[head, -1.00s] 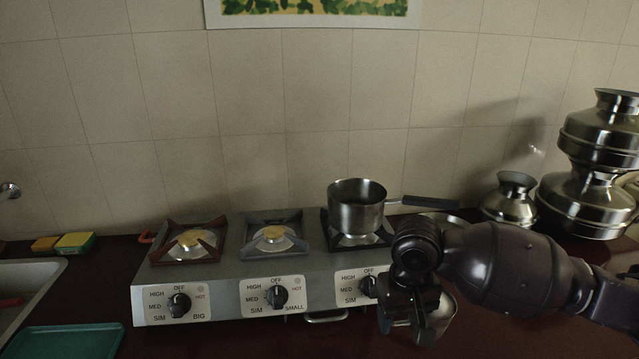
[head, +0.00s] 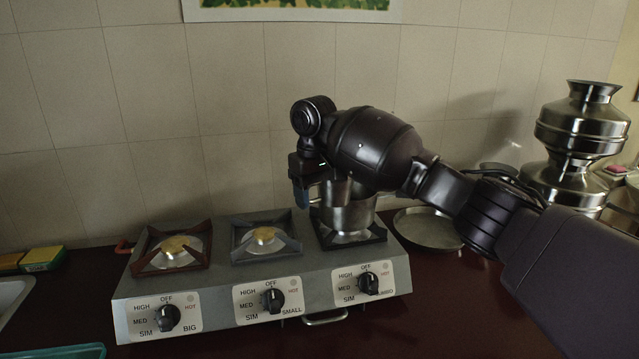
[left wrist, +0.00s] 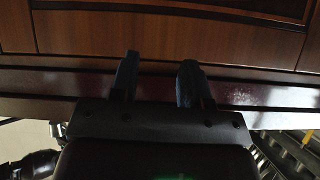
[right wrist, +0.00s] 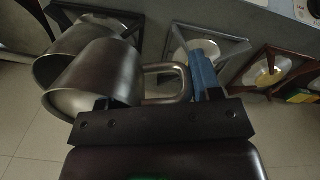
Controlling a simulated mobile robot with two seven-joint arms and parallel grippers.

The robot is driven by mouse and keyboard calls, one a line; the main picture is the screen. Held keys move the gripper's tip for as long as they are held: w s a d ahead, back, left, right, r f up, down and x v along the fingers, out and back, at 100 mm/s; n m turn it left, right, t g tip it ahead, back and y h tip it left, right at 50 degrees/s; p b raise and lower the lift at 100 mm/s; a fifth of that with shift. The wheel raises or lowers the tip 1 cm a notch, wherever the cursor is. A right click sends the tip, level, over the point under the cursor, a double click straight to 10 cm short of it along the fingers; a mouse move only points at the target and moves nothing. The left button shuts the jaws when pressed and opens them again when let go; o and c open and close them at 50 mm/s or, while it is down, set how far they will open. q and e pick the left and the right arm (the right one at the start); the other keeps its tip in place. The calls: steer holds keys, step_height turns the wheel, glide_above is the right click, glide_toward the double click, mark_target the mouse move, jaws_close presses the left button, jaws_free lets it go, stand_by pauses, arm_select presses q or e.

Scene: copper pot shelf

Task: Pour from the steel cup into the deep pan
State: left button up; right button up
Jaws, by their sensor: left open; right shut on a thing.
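The deep pan (head: 350,217) is a steel saucepan on the right burner of the stove, partly hidden by my right arm in the head view. It also shows in the right wrist view (right wrist: 72,45), behind the steel cup. My right gripper (head: 306,190) is above the pan's left side, shut on the handle of the steel cup (right wrist: 118,72). The cup is close over or beside the pan's rim; its exact tilt and contents cannot be told. My left gripper (left wrist: 158,78) is open and empty, facing brown wooden cabinet fronts; it is outside the head view.
The grey stove (head: 220,310) has two empty burners to the left. A shallow steel dish (head: 425,230) lies right of the stove, partly behind my arm. Stacked metal pots (head: 580,130) stand at the right. Sponges (head: 42,259) and a green tray (head: 60,352) are at the left.

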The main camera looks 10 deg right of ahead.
steer(key=w+d+n+b, duration=0.1)
steer(key=w+d+n, duration=0.1)
steer(key=w+n, duration=0.6)
steer(key=shift+d+f+n, duration=0.3)
steer(key=shift+d+n, duration=0.05)
steer(key=shift+n, duration=0.45)
steer(key=shift+s+d+r+p, duration=0.1)
steer(key=shift+s+p, duration=0.7)
steer(key=shift+p, duration=0.95)
steer(key=shift+s+d+r+p, duration=0.1)
steer(key=shift+s+p, duration=0.65)
steer(key=shift+p, duration=0.95)
steer(key=shift+s+f+p, duration=0.2)
steer(key=shift+f+p, duration=0.05)
steer(key=shift+p, duration=0.2)
